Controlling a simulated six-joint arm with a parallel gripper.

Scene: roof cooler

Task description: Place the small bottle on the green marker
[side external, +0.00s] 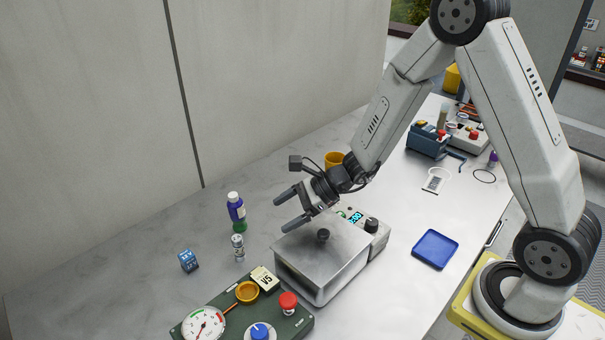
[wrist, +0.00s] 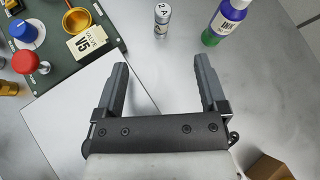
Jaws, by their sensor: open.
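A small bottle (side external: 236,208) with a white cap, purple body and green lower end stands upright on the grey bench, left of my gripper. It also shows at the top right of the wrist view (wrist: 225,20). A smaller clear vial (side external: 238,247) marked "2A" stands near it, and shows at the top of the wrist view (wrist: 162,19). My gripper (side external: 283,211) is open and empty above the metal-lidded box, its fingers pointing towards the bottle and vial; the wrist view shows bare bench between the fingertips (wrist: 161,64). I cannot make out a separate green marker.
A metal-lidded box (side external: 318,262) with a display and knob stands below my gripper. A dark green panel (side external: 222,317) with a gauge and buttons is in front. A blue die (side external: 188,260) lies left, a blue tray (side external: 435,249) right. The back-left bench is clear.

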